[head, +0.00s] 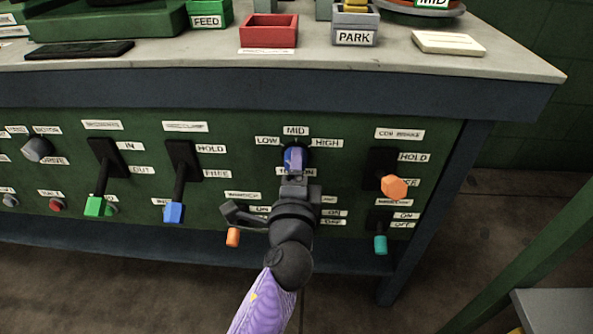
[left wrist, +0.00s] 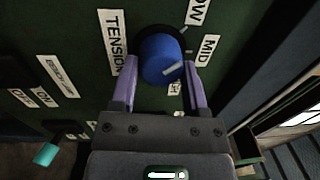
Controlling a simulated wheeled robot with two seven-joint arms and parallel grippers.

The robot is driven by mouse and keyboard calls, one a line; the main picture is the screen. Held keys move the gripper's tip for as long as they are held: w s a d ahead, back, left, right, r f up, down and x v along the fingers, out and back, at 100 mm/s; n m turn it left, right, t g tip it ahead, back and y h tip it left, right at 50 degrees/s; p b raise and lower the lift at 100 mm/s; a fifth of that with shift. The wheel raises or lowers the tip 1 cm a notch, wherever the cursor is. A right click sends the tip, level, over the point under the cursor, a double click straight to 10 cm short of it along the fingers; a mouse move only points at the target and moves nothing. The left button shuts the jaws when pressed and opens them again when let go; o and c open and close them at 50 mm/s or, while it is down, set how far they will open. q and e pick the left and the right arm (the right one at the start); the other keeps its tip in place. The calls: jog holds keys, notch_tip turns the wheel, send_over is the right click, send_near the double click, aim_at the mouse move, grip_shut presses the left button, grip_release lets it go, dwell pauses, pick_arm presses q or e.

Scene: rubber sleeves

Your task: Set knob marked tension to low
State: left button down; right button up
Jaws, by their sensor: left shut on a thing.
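The tension knob (left wrist: 160,58) is round and blue with a white pointer line. It sits on the green panel beside the TENSION label (left wrist: 116,42). The LOW (head: 267,141), MID (head: 295,131) and HIGH (head: 327,143) labels stand around it. In the left wrist view the pointer line faces roughly toward the MID label. My left gripper (left wrist: 160,82) is shut on the knob, with a purple finger on each side. My right gripper is not in view.
A lever with an orange knob (head: 394,187) is to the right, above a teal switch (head: 380,244). Blue (head: 174,211) and green (head: 97,206) levers are to the left. An orange switch (head: 233,237) is close to my left arm. The worktop (head: 400,68) overhangs the panel.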

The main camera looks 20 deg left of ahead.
pick_arm(q)
jog(key=shift+n, duration=0.6)
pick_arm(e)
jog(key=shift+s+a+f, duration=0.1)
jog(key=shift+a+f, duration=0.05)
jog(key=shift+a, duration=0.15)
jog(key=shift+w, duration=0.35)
